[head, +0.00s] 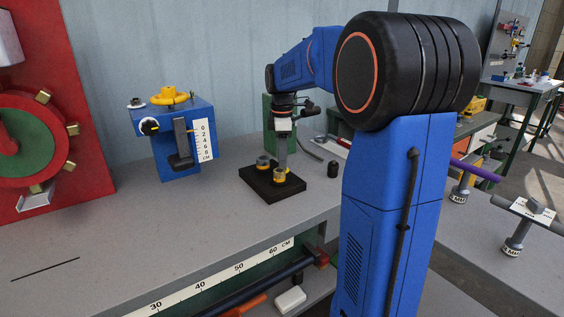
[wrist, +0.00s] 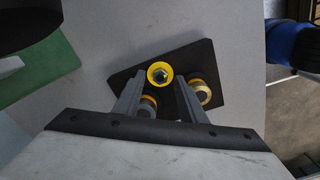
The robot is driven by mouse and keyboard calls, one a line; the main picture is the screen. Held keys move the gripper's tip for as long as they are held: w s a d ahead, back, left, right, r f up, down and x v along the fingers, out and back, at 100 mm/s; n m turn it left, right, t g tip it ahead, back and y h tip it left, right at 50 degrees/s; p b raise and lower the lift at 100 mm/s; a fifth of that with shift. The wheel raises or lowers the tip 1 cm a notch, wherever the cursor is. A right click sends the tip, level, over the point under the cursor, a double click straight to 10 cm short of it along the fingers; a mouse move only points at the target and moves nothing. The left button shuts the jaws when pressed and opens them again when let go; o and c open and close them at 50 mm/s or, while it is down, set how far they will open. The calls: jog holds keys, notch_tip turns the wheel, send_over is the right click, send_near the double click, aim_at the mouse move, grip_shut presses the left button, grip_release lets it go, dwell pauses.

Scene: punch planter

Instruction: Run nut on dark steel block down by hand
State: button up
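The dark steel block (head: 258,187) lies flat on the grey bench and shows tilted in the wrist view (wrist: 203,55). Small gaps seem to show beside the nut; contact is unclear. In the head view, my gripper (head: 281,165) is just above the front nut.
A blue fixture (head: 180,140) with a yellow knob and a cm scale stands left of the block. A red panel (head: 50,100) with a green wheel is at far left. The front bench top is mostly clear.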

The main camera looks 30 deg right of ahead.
jog(key=shift+f, duration=0.6)
grip_shut()
jog(key=shift+m, duration=0.5)
